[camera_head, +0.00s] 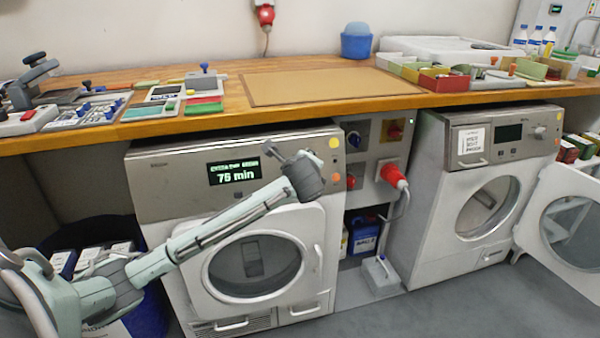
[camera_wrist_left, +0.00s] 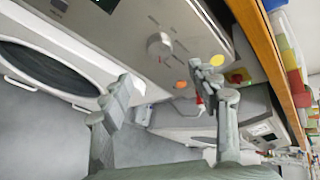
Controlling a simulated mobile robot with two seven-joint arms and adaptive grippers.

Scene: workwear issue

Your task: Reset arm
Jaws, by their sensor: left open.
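My left arm comes in from the left in the head view and reaches across the front of the left washing machine (camera_head: 160,200). My left gripper (camera_head: 292,157) is in front of the right part of that machine's control panel, below the worktop edge. In the left wrist view the two fingers of my left gripper (camera_wrist_left: 168,84) are spread apart with nothing between them. The panel's round knob (camera_wrist_left: 159,46) shows beyond the fingers, apart from them. The panel display (camera_head: 234,171) reads 75 min. My right gripper is not in view.
A wooden worktop (camera_head: 225,112) with trays and tools runs above the machines. A red plug (camera_head: 392,175) sticks out between them. A second machine (camera_head: 430,220) at the right has its door (camera_head: 560,215) swung open.

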